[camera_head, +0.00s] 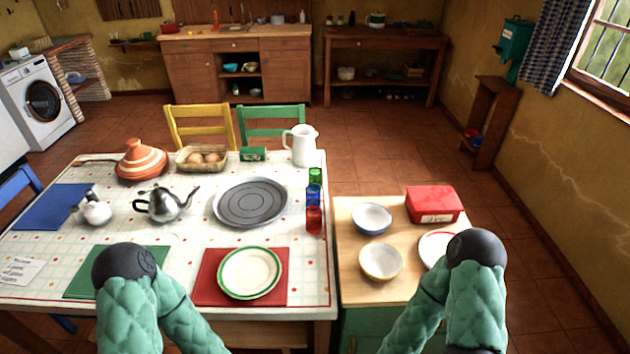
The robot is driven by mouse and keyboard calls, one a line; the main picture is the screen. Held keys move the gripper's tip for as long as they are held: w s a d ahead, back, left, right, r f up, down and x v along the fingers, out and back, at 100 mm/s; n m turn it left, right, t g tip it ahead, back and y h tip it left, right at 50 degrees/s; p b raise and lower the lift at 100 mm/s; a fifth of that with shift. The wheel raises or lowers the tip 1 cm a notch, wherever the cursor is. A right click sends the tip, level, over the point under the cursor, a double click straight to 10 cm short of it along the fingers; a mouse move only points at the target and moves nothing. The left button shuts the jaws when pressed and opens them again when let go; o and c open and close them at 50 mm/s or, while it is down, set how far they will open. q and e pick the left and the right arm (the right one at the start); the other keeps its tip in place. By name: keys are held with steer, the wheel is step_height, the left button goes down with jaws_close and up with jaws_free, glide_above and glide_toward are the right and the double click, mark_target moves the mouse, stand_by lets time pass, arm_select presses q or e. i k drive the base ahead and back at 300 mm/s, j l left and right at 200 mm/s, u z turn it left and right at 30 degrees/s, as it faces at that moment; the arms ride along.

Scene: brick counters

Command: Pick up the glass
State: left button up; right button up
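Three small coloured glasses stand in a row near the right edge of the dining table (180,240). The green glass (315,176) is farthest from me, the blue glass (313,195) is in the middle, and the red glass (314,220) is nearest. They stand close together, and I cannot tell whether they touch. My two green padded arms reach in from the bottom, the left one over the table's front left and the right one over the small side counter. No gripper fingers show on either arm.
A red placemat with a plate (249,273) lies left of the red glass. A large grey round tray (251,202) and a white pitcher (301,145) are near the glasses. The wooden side counter (352,215) holds bowls (371,218) and a red box (434,204).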

mark_target(315, 179)
steer(key=z, duration=2.85)
steer(key=i+l+z, duration=0.1)
steer(key=i, duration=0.75)
steer(key=i+l+z, duration=0.1)
steer(key=i, duration=0.75)
steer(key=i+u, duration=0.35)
steer(key=i+l+u, duration=0.15)
steer(key=i+u, duration=0.15)
steer(key=i, duration=0.15)
steer(key=i+l+u, duration=0.35)
steer(key=i+j+u, duration=0.2)
steer(key=u, duration=0.25)
steer(key=i+j+u, duration=0.1)
steer(key=i+u, duration=0.45)
steer(key=u, duration=0.3)
steer(key=i+u, duration=0.7)
steer(key=i, duration=1.4)
steer(key=i+u, duration=0.35)
steer(key=i, duration=0.15)
steer(key=i+l+u, duration=0.15)
steer(key=i+u, duration=0.15)
steer(key=i, duration=0.2)
steer(key=i+l+u, duration=0.35)
steer(key=i+j+u, duration=0.25)
steer(key=i+u, duration=0.6)
steer(key=i, duration=0.2)
steer(key=i+u, duration=0.4)
steer(key=i, duration=0.15)
steer(key=l, duration=0.1)
